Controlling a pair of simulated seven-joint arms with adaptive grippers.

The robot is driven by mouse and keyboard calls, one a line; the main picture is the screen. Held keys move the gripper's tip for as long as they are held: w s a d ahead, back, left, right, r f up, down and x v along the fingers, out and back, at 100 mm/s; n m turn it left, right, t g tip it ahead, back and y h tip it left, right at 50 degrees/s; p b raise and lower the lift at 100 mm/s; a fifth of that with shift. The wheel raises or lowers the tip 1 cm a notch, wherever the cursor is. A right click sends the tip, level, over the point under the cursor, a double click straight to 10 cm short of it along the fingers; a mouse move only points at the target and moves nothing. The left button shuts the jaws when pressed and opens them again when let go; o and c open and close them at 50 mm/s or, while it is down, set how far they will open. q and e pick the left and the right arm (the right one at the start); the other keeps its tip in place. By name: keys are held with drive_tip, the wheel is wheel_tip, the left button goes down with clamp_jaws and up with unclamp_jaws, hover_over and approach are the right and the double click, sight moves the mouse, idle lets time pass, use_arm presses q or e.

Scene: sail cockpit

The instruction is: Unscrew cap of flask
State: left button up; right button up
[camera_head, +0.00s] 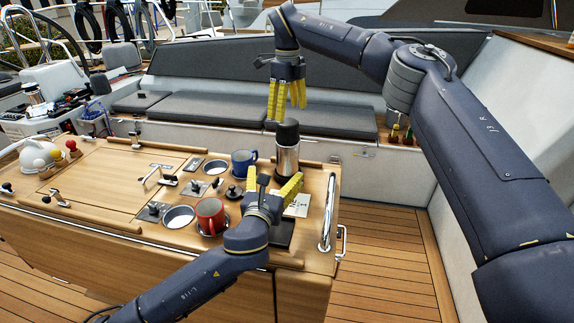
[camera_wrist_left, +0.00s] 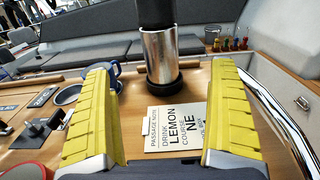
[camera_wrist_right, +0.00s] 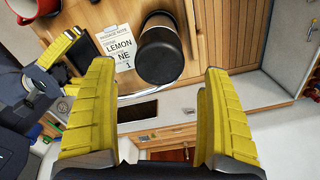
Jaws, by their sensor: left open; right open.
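The flask (camera_head: 286,158) stands upright on the wooden cockpit table, with a steel body and a black cap (camera_head: 287,132) on top. My left gripper (camera_head: 275,183) is open and empty, just in front of the flask and low over the table. In the left wrist view the flask (camera_wrist_left: 161,60) rises beyond and between the yellow fingers, not touching them. My right gripper (camera_head: 287,102) is open and empty, above the cap with its fingers pointing down. In the right wrist view the black cap (camera_wrist_right: 158,56) lies ahead, between and beyond the open fingers.
A printed note card (camera_wrist_left: 178,128) lies in front of the flask. A blue mug (camera_head: 243,162) and a red mug (camera_head: 210,215) stand to the left. A chrome rail (camera_head: 328,215) runs along the table's right end. Grey seats (camera_head: 215,108) are behind.

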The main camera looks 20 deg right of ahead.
sight(288, 147)
use_arm(q)
drive_tip(key=x, duration=1.5)
drive_tip(key=shift+w+d, duration=0.15)
drive_tip(key=shift+w, duration=0.15)
